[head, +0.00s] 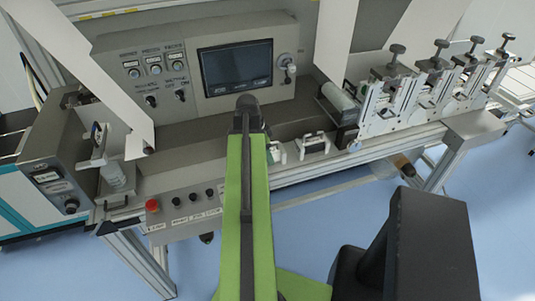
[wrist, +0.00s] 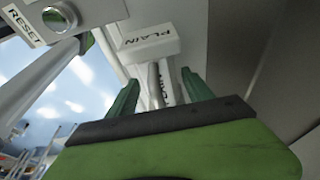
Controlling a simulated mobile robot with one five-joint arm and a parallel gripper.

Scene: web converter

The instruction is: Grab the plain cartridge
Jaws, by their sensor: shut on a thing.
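The plain cartridge (wrist: 152,43) is in the wrist view, a white block with PLAIN printed on its face. The lower part of the cartridge is hidden behind the gripper's body. In the head view my green arm reaches to the machine's front ledge and covers most of the gripper.
A control panel with a dark screen (head: 236,66) stands behind. Several clamp units (head: 395,95) line the right. A red button (head: 152,205) is on the front rail. The wrist view shows a RESET button (wrist: 59,18).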

